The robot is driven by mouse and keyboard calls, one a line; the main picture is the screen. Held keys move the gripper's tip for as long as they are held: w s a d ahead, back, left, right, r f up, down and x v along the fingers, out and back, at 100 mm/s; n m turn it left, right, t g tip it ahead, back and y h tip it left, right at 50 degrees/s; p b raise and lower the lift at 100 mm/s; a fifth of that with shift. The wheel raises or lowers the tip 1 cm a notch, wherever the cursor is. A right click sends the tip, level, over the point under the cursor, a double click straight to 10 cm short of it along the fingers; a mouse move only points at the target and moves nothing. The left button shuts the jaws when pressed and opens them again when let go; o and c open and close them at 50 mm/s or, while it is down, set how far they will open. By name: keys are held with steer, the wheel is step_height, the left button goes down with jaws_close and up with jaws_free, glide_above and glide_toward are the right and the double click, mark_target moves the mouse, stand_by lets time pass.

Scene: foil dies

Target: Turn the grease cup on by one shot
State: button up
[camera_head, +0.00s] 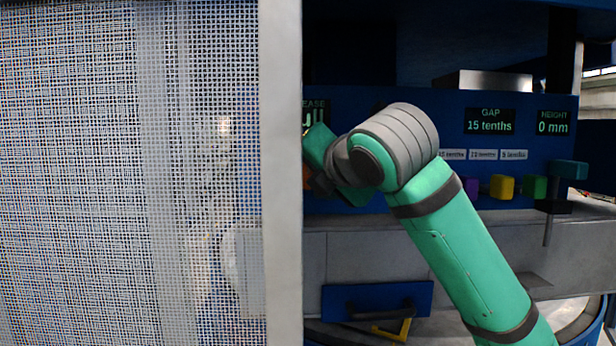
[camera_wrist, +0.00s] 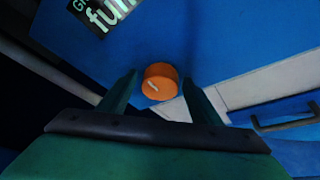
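The grease cup (camera_wrist: 159,82) is a round orange cap with a short white mark on its face, on the blue machine panel in the wrist view. My gripper (camera_wrist: 159,79) is open, with one dark green finger on each side of the cup. No hold shows, and I cannot tell how far the fingertips are from the panel. The grease display (camera_wrist: 104,10) above the cup is cut off and ends in "full"; part of it shows in the head view (camera_head: 315,113). In the head view the mesh guard's post and my arm hide most of the cup area.
A mesh guard (camera_head: 130,170) with a pale post (camera_head: 282,180) stands close left of my arm. To the right are a gap display (camera_head: 490,122) reading 15 tenths, a height display (camera_head: 553,123) reading 0 mm, and coloured blocks (camera_head: 502,187). A blue drawer front (camera_head: 350,297) is below.

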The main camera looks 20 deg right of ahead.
steer(key=c, duration=1)
steer(key=shift+m, duration=0.3)
steer(key=m+t+y, duration=0.1)
steer(key=m, duration=0.1)
steer(key=shift+m, duration=0.4)
steer(key=m+t+y, duration=0.1)
steer(key=m+t, duration=0.1)
steer(key=m, duration=0.2)
steer(key=m+t, duration=0.1)
steer(key=m, duration=0.2)
steer(key=m+t+h, duration=0.1)
steer(key=m+t, duration=0.1)
steer(key=m, duration=0.1)
steer(key=shift+m, duration=0.4)
steer(key=m+h, duration=0.1)
steer(key=m, duration=0.3)
steer(key=m+t+h, duration=0.1)
steer(key=m+h, duration=0.1)
steer(key=m, duration=0.1)
steer(key=shift+m+t+h, duration=0.3)
steer(key=shift+m, duration=0.1)
steer(key=shift+d+m, duration=0.1)
steer(key=shift+m, duration=0.2)
